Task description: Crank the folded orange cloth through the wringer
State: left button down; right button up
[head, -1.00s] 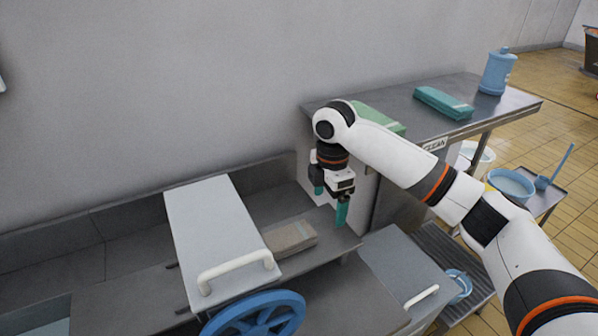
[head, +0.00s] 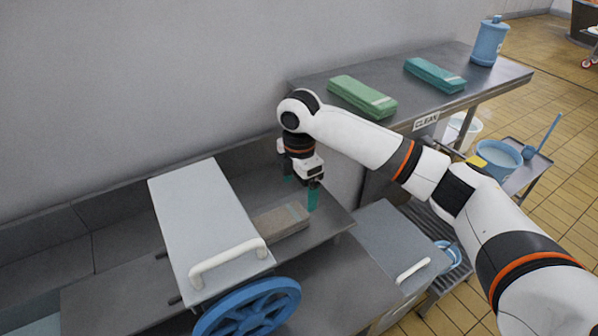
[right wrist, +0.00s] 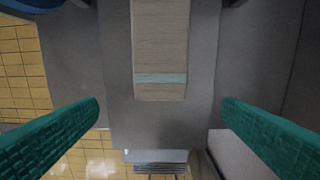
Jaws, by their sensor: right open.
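A folded cloth (head: 278,222) lies flat on the metal shelf at the right side of the wringer; it looks grey-beige rather than orange. In the right wrist view the cloth (right wrist: 160,45) has a pale blue stripe near its close end. The wringer has a light grey cover (head: 205,215) with a white handle and a blue crank wheel (head: 248,308) at its front. My right gripper (head: 301,190) is open and empty, pointing down just beyond the cloth's right end. The cloth lies ahead of the gap between the teal fingers (right wrist: 160,130). My left gripper is not in view.
A steel table (head: 330,83) marked CLEAN stands at the back right with a green folded cloth (head: 362,97), a teal one (head: 435,75) and a blue jug (head: 489,42). A grey lidded box (head: 395,245) stands below right of the shelf. A wall runs behind.

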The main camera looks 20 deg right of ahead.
aim_at(299, 210)
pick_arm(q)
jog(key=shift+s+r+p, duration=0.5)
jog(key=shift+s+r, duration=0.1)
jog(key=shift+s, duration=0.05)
pick_arm(e)
notch_tip(299, 210, down, 8)
jog(key=shift+r, duration=0.1)
